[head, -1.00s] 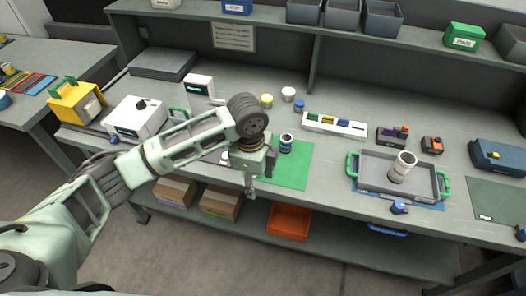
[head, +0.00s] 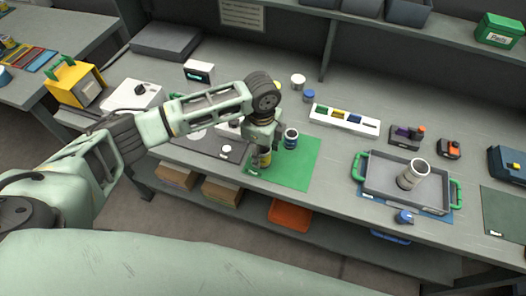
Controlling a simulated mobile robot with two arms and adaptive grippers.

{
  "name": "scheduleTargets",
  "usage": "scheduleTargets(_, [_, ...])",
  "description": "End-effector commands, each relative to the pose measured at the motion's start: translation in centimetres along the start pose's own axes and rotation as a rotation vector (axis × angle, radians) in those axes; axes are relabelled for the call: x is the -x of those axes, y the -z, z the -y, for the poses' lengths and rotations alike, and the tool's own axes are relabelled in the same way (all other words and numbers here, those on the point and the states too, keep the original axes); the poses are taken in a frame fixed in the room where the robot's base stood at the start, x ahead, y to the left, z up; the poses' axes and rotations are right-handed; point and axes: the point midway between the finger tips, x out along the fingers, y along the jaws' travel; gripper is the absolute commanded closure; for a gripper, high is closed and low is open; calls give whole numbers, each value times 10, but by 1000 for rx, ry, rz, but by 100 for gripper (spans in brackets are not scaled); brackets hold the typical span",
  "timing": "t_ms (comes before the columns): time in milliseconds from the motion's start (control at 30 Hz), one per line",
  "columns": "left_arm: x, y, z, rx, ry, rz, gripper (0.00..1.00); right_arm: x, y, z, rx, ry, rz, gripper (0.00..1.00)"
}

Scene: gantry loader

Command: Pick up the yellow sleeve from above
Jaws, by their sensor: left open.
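The yellow sleeve (head: 265,160) stands upright at the left part of the green mat (head: 296,174). Its upper part is hidden by my left gripper (head: 263,147). The left gripper points down from above, open, with its fingers at the top of the sleeve. I cannot tell whether the fingers touch it. A sleeve with a blue band (head: 291,139) stands upright close by on the right, on the same mat. My right gripper is not in view.
A grey tray with green handles (head: 379,190) holds a pale sleeve (head: 412,174) at the right. A white rack (head: 345,119) lies behind the mat. A dark panel (head: 190,143) with a white knob lies left of the mat. The mat's right part is clear.

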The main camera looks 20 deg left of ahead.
Motion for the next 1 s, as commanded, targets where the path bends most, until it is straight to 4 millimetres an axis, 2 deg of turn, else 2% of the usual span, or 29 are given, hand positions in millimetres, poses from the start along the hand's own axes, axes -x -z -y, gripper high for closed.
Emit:
scheduleTargets(33, [-4,0,-1,0,-4,2,49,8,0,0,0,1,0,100])
scheduleTargets(200, [-24,0,0,0,-1,1,49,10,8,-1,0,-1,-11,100])
scheduleTargets(433, [-26,0,0,-1,1,1,49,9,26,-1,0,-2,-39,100])
scheduleTargets(1000, [-26,0,0,0,0,1,98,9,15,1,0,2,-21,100])
